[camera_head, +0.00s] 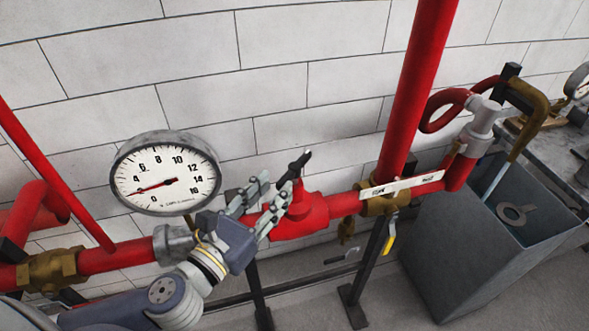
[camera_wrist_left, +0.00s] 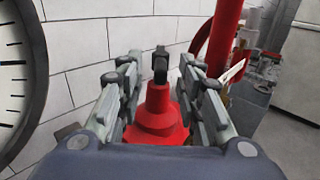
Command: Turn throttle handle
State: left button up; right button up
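The throttle handle (camera_head: 294,170) is a black lever on top of a red valve body (camera_head: 302,214) in the horizontal red pipe. It also shows in the left wrist view as the black handle (camera_wrist_left: 160,66) above the red cone-shaped valve (camera_wrist_left: 158,115). My left gripper (camera_head: 264,203) is at the valve in the head view, coming from the lower left. In the left wrist view its fingers (camera_wrist_left: 160,88) are spread, one on each side of the valve top and handle, with gaps on both sides. The right gripper is in neither view.
A round pressure gauge (camera_head: 166,172) stands close left of my left gripper. A vertical red pipe (camera_head: 416,100) rises to the right, above a yellow valve lever (camera_head: 389,236). A grey open tank (camera_head: 452,250) stands at the right. A white tiled wall (camera_head: 230,80) lies behind.

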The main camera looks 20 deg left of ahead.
aim_at(295, 166)
pick_arm(q)
jog(key=b+x, duration=0.1)
jog(key=x, duration=0.2)
jog(key=shift+w+d, duration=0.1)
jog(key=p+x, duration=0.1)
jog(key=x, duration=0.2)
jog(key=shift+w+r, duration=0.15)
jog(key=shift+w, duration=0.15)
jog(key=shift+p+x, duration=0.3)
jog(key=shift+x, duration=0.5)
grip_shut()
